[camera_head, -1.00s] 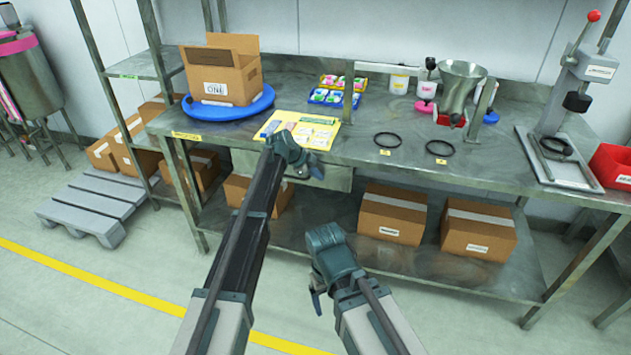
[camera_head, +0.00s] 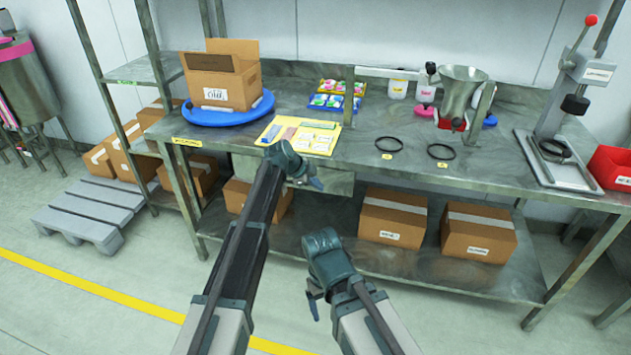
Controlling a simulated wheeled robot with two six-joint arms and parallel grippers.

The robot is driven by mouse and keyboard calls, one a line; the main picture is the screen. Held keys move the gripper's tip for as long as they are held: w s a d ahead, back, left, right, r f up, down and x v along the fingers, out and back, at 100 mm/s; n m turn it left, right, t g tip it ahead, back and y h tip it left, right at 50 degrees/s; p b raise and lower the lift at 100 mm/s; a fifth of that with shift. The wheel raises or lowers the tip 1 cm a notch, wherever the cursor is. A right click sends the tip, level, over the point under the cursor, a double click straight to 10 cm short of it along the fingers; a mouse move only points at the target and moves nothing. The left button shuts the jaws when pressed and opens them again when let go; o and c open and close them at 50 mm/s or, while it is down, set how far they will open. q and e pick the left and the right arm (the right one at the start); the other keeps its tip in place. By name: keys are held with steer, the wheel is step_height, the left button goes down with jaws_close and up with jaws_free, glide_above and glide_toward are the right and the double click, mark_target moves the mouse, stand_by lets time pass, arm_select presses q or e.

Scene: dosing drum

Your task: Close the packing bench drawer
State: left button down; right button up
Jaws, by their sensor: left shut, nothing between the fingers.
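The packing bench (camera_head: 360,150) is a long grey metal table. Its drawer (camera_head: 337,184) is a grey metal front below the bench's front edge, partly hidden behind my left arm. I cannot tell whether it is fully in or still slightly out. My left gripper (camera_head: 311,180) is shut and empty, just in front of the drawer front; I cannot tell whether it touches. My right gripper (camera_head: 314,300) hangs low in front of the bench, apart from everything; its finger opening is not clear.
On the bench stand a carton (camera_head: 225,90) on a blue turntable (camera_head: 205,117), a yellow sheet (camera_head: 272,131), black rings (camera_head: 441,152), a metal funnel (camera_head: 462,85) and a press (camera_head: 560,150). Cartons (camera_head: 392,217) sit on the lower shelf. A pallet (camera_head: 90,212) lies left. The front floor is clear.

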arm_select(q)
steer(key=s+p+v, duration=0.1)
steer(key=p+v, duration=0.7)
steer(key=v, duration=0.2)
steer(key=shift+a, duration=0.2)
steer(key=s+a+r+n+g+y+p, duration=0.2)
steer(key=s+n+p, duration=0.3)
steer(key=s, duration=1.3)
steer(key=s+a+r+n+g+y+p, duration=0.2)
steer(key=s+n, duration=0.9)
steer(key=s, duration=0.7)
steer(key=a+r+y+p, duration=0.1)
steer(key=a+y+p, duration=0.1)
steer(key=y+p, duration=0.1)
steer(key=shift+s+a+r+y, duration=0.2)
steer(key=shift+s+r+y, duration=0.1)
steer(key=shift+r, duration=0.05)
